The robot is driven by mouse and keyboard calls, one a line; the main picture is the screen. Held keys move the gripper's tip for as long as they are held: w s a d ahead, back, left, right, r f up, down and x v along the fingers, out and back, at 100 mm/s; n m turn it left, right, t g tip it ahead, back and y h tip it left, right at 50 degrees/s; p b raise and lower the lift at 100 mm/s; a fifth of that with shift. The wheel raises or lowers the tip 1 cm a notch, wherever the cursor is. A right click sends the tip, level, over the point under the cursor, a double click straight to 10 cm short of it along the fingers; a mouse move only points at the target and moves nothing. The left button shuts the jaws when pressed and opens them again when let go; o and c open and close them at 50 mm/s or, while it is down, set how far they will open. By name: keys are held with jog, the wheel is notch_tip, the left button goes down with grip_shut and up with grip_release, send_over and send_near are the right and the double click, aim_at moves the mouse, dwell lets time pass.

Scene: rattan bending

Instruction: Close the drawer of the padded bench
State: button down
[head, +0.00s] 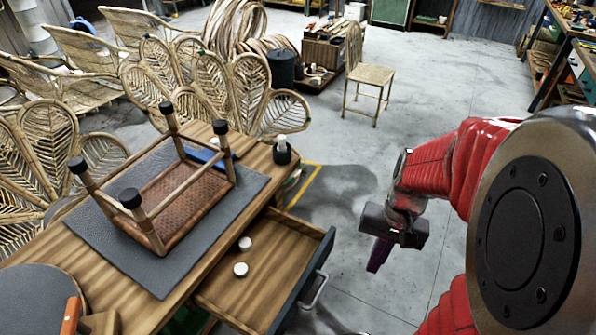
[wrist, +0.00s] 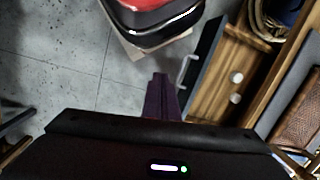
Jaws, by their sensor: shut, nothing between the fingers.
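The padded bench (head: 75,252) is a wooden bench with a dark grey pad (head: 120,262) on top, at the left of the head view. Its drawer (head: 218,296) is pulled out toward the right, with a dark front (head: 297,285) and a metal handle (head: 315,291). Two small white round items (head: 240,269) lie in the drawer. The wrist view shows the open drawer (wrist: 215,98) and its handle (wrist: 184,72) at right. My gripper (head: 376,266) is shut and empty, pointing down, right of the drawer front and apart from it. Its dark purple fingers also show in the wrist view (wrist: 161,82).
An upturned stool (head: 180,205) with a woven seat stands on the pad. A dark cup with a bottle (head: 282,150) is at the bench's far corner. A wicker chair (head: 370,75) stands farther back. The grey floor right of the drawer is clear.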

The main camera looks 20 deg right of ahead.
aim_at(321, 256)
jog(key=s+d+f+m+t+y, duration=0.1)
jog(key=s+f+m+t+y, duration=0.1)
jog(key=f+m+y, duration=0.6)
jog(key=s+f+m+t+y, duration=0.1)
jog(key=f+m+t+y, duration=0.3)
jog(key=f, duration=0.8)
jog(key=w+d+f+m+t+h, duration=0.1)
jog(key=w+d+f+m+t, duration=0.1)
jog(key=w+d+m+t, duration=0.3)
jog(key=w+m+t, duration=0.2)
jog(key=m, duration=0.1)
jog(key=shift+w+d+f+t, duration=0.25)
jog(key=shift+t, duration=0.05)
jog(key=x, duration=1.3)
jog(key=shift+w+a+f, duration=0.1)
jog(key=shift+w+a, duration=0.1)
jog(key=shift+a, duration=0.1)
jog(key=shift+w+a, duration=0.1)
jog(key=shift+w, duration=0.05)
jog(key=shift+w, duration=0.1)
